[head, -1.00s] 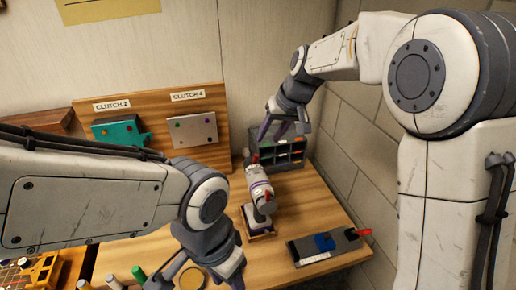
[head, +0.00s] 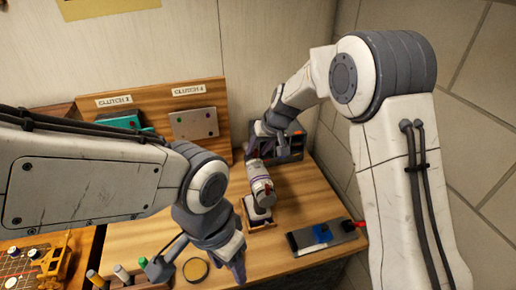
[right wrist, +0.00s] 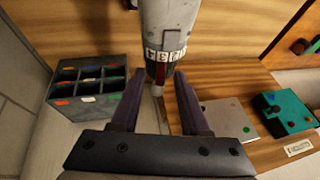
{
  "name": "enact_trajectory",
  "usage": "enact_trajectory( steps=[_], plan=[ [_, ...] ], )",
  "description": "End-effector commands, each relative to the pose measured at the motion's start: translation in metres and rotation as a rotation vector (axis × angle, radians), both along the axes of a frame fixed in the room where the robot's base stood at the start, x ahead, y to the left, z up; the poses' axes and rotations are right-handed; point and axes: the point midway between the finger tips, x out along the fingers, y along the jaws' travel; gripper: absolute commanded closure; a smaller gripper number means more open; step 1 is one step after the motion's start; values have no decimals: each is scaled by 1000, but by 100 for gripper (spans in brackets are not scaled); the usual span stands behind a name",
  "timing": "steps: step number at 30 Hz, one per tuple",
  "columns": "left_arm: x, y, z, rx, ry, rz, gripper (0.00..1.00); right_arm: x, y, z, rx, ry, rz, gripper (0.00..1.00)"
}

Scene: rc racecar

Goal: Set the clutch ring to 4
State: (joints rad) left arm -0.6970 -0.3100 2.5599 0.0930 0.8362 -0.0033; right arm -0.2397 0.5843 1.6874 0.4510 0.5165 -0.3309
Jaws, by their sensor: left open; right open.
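A white and grey power driver (head: 261,188) stands tilted in a small wooden-edged stand (head: 262,226) in the head view. In the right wrist view the driver body (right wrist: 167,20) comes down from the top. Its clutch ring (right wrist: 165,55) shows a band of white marks, too small to read surely. My right gripper (head: 259,142) is open at the driver's far end. Its fingers (right wrist: 155,88) lie either side of the driver's tip, short of the ring, with no clear contact. My left gripper (head: 205,262) is open and empty, left of the stand.
A wooden board (head: 150,88) carries labels, apparently CLUTCH 2 and CLUTCH 4, above a teal block (head: 122,123) and a grey plate (head: 195,124). A compartment bin (right wrist: 88,82) stands beside the right gripper. A grey block (head: 325,238) with blue and red parts lies front right.

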Motion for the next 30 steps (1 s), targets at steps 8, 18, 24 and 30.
enact_trajectory(
  steps=[8, 18, 24, 30],
  plan=[
    [0, 0, 0, 0, 0, 0, 50, 0, 0, 0, 0, 0, 0, 100],
    [0, 0, -39, 0, 0, 4, 50, 3, -6, -10, 71, 19, -6, 100],
    [0, 0, -73, 0, 1, 6, 50, 4, -13, -13, 170, 45, -6, 100],
    [0, 0, -106, 0, 0, 4, 50, 6, -19, -17, 288, 76, -5, 100]
  ],
)
